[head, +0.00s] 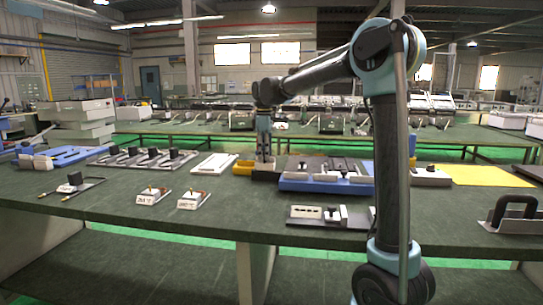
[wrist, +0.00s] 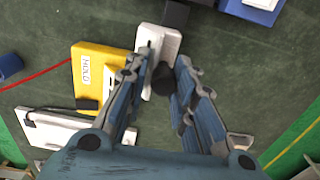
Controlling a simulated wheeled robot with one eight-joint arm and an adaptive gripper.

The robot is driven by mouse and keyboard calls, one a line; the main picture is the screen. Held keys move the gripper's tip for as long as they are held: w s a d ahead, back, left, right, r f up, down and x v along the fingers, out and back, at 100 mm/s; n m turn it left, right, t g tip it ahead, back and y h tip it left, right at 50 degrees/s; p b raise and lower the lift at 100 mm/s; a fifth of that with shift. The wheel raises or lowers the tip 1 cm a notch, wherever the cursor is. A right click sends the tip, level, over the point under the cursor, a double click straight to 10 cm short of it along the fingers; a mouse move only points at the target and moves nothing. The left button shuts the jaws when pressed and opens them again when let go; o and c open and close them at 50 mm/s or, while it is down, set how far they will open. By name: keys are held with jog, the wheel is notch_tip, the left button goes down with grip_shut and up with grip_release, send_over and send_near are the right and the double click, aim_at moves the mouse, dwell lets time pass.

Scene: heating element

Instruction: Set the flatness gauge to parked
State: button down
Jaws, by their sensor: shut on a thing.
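In the wrist view, a pale slotted piece (wrist: 157,45) with a dark rounded part (wrist: 163,78) lies between the fingers of my gripper (wrist: 160,68). It may be the flatness gauge; no label on it is readable. My gripper is shut on this piece, and the fingers hide part of it. In the head view my gripper (head: 264,158) points down at the far side of the near bench, just above a dark block. A yellow block (wrist: 86,75) marked HOLD sits left of the fingers; it also shows in the head view (head: 243,168).
A white plate (head: 214,163) lies left of the yellow block. A blue fixture (head: 325,183) stands close on the right. Two small labelled white stands (head: 193,199) and a slotted grey plate (head: 315,216) are nearer. The bench front between them is clear.

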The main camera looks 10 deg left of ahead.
jog(key=shift+s+a+f, duration=0.1)
jog(key=shift+s+a, duration=0.15)
jog(key=shift+s, duration=0.15)
jog(key=c, duration=1.4)
grip_release()
jog(key=shift+a, duration=0.1)
jog(key=shift+c, duration=0.2)
jog(key=shift+w, duration=0.2)
jog(key=shift+r, duration=0.6)
notch_tip(320, 180, up, 11)
jog(key=shift+f, duration=0.1)
